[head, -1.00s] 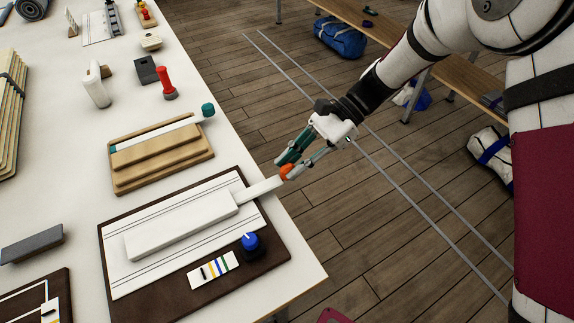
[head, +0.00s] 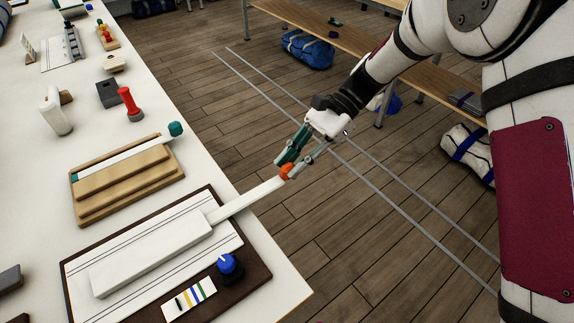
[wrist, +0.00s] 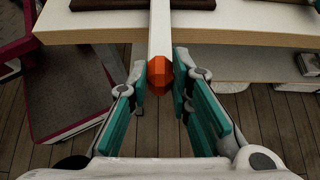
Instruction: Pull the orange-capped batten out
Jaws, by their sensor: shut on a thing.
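The orange-capped batten (head: 247,199) is a pale flat strip partly out of a long white sleeve (head: 150,256) on the table. Its bare length reaches past the table edge, and its inner end is hidden inside the sleeve. My gripper (head: 287,167) is shut on the orange cap (head: 286,171), beyond the table edge over the floor. In the wrist view, the cap (wrist: 160,76) sits between the teal finger pads, with the batten (wrist: 160,30) running straight away toward the table.
The sleeve lies on a dark-edged board (head: 262,268) with a blue knob (head: 230,266) and a colour-striped card (head: 190,299). Behind it is a stepped wooden block with a teal-capped strip (head: 125,157). A red-handled tool (head: 130,105) stands further back. Open floor lies right of the table.

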